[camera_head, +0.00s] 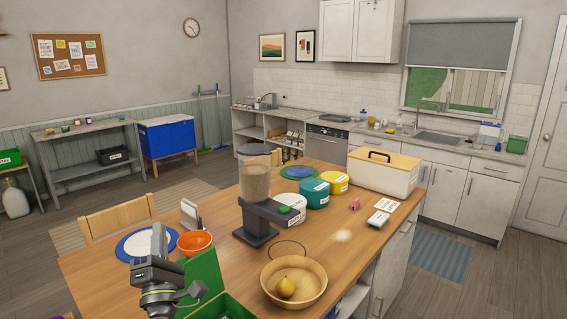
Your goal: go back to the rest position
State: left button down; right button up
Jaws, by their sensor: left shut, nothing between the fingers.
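My left gripper (158,241) rises at the lower left of the head view, above the wooden island table's near edge. It is shut and empty, its fingers pointing up and away. It stands in front of the white plate with a blue rim (128,246) and left of the open green box (204,274). My right gripper is not in view.
On the wooden table (345,265) stand an orange bowl (195,243), a food dispenser (254,180), a wooden bowl (310,277) with a pear (285,287), several round tins and a white bin (383,178). The table's right front is mostly clear.

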pick_arm(q)
jog(key=s+d+f+m+g+h, duration=0.3)
jog(key=s+f+m+g+h, duration=0.3)
jog(key=f+m, duration=0.5)
jog(key=s+d+f+m+g+h, duration=0.2)
jog(key=s+f+m+g+h, duration=0.25)
jog(key=s+f+m, duration=0.55)
jog(key=s+a+f+m+g+y, duration=0.1)
jog(key=s+a+f+g+y, duration=0.15)
jog(key=s, duration=0.45)
jog(key=s+a+f+m+g+y, duration=0.1)
jog(key=s+a+f+m+g, duration=0.1)
jog(key=s+a+f+g, duration=0.35)
jog(key=s+a+f+m+g+y, duration=0.1)
jog(key=s+a+f+g+y, duration=0.1)
jog(key=s, duration=0.7)
notch_tip(320, 180, down, 32)
jog(key=a+g+b, duration=0.1)
jog(key=a+b, duration=0.1)
jog(key=b, duration=0.4)
jog(key=s+d+f+g+b, duration=0.1)
jog(key=s+d+f+b, duration=0.1)
jog(key=s+f, duration=1.3)
notch_tip(320, 180, down, 4)
jog(key=shift+r+b, duration=0.1)
jog(key=shift+b, duration=0.75)
